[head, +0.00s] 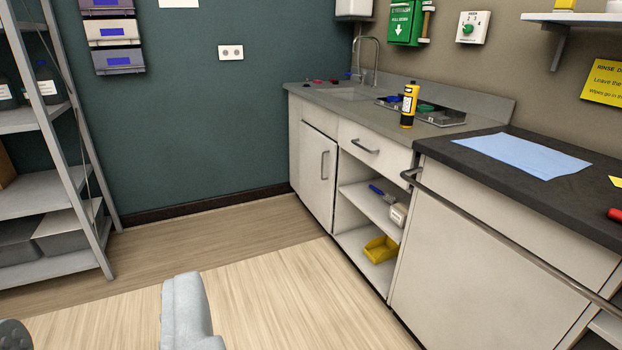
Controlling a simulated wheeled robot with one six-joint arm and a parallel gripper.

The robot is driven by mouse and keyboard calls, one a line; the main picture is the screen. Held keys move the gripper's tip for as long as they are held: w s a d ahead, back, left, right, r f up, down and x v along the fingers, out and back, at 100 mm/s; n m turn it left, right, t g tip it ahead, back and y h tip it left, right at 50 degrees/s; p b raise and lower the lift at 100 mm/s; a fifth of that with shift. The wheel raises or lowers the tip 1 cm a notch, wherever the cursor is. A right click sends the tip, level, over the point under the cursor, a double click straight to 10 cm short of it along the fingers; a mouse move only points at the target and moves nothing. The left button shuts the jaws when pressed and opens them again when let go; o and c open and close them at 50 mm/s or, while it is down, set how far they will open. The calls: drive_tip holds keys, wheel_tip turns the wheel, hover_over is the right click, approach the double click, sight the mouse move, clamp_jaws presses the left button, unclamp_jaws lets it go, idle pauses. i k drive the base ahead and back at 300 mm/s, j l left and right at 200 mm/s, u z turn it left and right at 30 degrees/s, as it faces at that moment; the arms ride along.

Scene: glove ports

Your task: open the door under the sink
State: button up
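The pale door (317,178) under the sink is in the head view, right of centre, at the far end of the counter. It looks shut, flush with the cabinet front. Its upright metal bar handle (323,165) is near its right edge. The sink (345,94) is set in the grey counter above, with a curved tap (372,60) behind it. A light grey rounded part, which seems to be mine, shows at the bottom edge, well apart from the door across the floor.
A drawer (372,150) and open shelves with a yellow bin (380,249) are right of the door. A dark-topped bench (500,190) with a front rail stands nearer right. A metal rack (50,190) stands left. The wooden floor (260,265) between is clear.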

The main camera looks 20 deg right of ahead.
sight(317, 153)
drive_tip(key=i+l, duration=0.2)
drive_tip(key=i, duration=0.4)
drive_tip(key=i+l, duration=0.25)
drive_tip(key=i, duration=0.35)
drive_tip(key=i+l, duration=0.2)
drive_tip(key=i, duration=0.4)
drive_tip(key=i+l+z, duration=0.1)
drive_tip(key=i, duration=0.5)
drive_tip(key=i+l, duration=0.25)
drive_tip(key=i, duration=0.4)
